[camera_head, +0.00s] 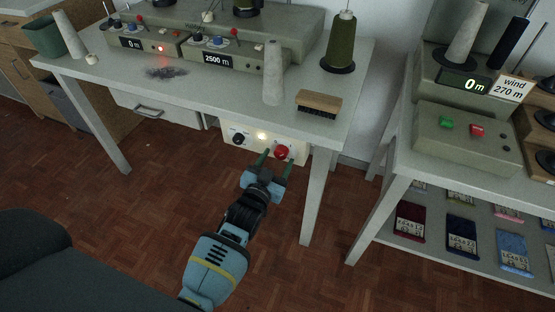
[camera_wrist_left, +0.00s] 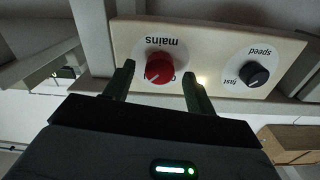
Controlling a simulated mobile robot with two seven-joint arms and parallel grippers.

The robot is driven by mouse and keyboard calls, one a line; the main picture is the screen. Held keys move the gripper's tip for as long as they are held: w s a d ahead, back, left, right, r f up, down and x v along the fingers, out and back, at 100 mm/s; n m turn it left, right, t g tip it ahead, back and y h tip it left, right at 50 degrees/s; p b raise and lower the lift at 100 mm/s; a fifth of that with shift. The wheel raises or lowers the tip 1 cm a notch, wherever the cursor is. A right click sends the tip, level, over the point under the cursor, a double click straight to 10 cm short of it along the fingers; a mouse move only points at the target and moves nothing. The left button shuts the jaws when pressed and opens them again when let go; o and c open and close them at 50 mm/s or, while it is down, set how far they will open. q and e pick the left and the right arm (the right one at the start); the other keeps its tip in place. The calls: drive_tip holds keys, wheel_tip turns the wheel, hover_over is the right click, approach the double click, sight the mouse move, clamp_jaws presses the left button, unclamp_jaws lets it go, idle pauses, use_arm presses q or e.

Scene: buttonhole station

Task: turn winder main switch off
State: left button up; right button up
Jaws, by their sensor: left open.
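The winder main switch is a red rotary knob (camera_head: 281,152) on a cream panel (camera_head: 226,150) under the table's front edge. In the left wrist view the red knob (camera_wrist_left: 159,68) sits on a white disc with the upside-down word "mains". A small lamp (camera_head: 261,136) beside it is lit. My left gripper (camera_head: 276,162) is open and stands in front of the red knob. In the left wrist view its two fingers (camera_wrist_left: 158,82) stand on either side of the knob, apart from it as far as I can tell. My right gripper is not in view.
A black speed knob (camera_head: 238,139) is on the same panel, also in the wrist view (camera_wrist_left: 254,74). Table legs (camera_head: 318,198) stand close by. A brush (camera_head: 318,104) and a cone (camera_head: 273,74) are on the table above. The floor (camera_head: 130,215) below is free.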

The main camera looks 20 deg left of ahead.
use_arm(q)
drive_tip(key=shift+w, duration=0.45)
drive_tip(key=c, duration=1)
